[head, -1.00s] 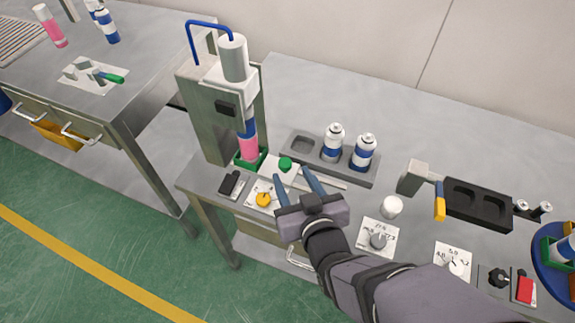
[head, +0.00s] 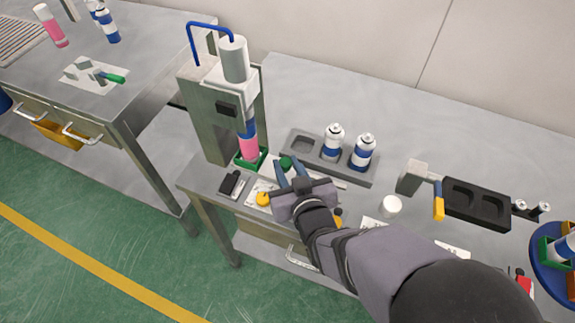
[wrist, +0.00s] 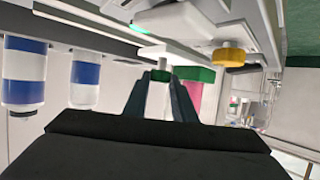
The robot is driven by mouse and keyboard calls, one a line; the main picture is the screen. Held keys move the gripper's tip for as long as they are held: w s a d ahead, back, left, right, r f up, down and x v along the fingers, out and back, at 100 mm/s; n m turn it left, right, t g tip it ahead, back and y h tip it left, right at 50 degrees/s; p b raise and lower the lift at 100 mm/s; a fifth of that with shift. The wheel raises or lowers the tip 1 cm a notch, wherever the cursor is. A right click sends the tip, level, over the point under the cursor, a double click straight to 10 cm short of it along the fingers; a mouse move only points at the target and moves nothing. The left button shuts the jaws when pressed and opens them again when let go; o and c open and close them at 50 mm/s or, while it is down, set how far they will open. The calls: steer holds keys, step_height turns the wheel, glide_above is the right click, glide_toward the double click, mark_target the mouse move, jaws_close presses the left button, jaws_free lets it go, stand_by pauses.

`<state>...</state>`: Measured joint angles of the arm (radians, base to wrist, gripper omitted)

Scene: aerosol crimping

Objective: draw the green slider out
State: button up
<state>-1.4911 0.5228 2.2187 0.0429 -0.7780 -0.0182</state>
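The green slider shows as a green knob (head: 286,163) on a white plate, just in front of the press. My gripper (head: 287,164) is at this knob, with one blue finger on each side. In the wrist view, which looks upside down, the green knob (wrist: 160,76) fills the gap between the fingertips (wrist: 160,80). The fingers appear closed on it, though the contact itself is small to see.
A grey tray (head: 304,146) with two blue and white cans stands behind right of my gripper. A yellow knob (head: 263,199) and a black switch (head: 231,182) lie close on the left. A white cap (head: 391,206) stands to the right.

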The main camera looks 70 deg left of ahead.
jaws_close()
steer(key=w+d, duration=0.4)
steer(key=w+d+b, duration=0.1)
steer(key=w+d, duration=0.3)
steer(key=shift+w+d+r, duration=0.1)
steer(key=shift+w+d, duration=0.1)
steer(key=shift+w, duration=0.15)
steer(key=shift+w+d, duration=0.1)
steer(key=o, duration=0.8)
jaws_free()
steer(key=shift+w+d, duration=0.1)
steer(key=shift+d, duration=0.05)
steer(key=shift+o, duration=0.2)
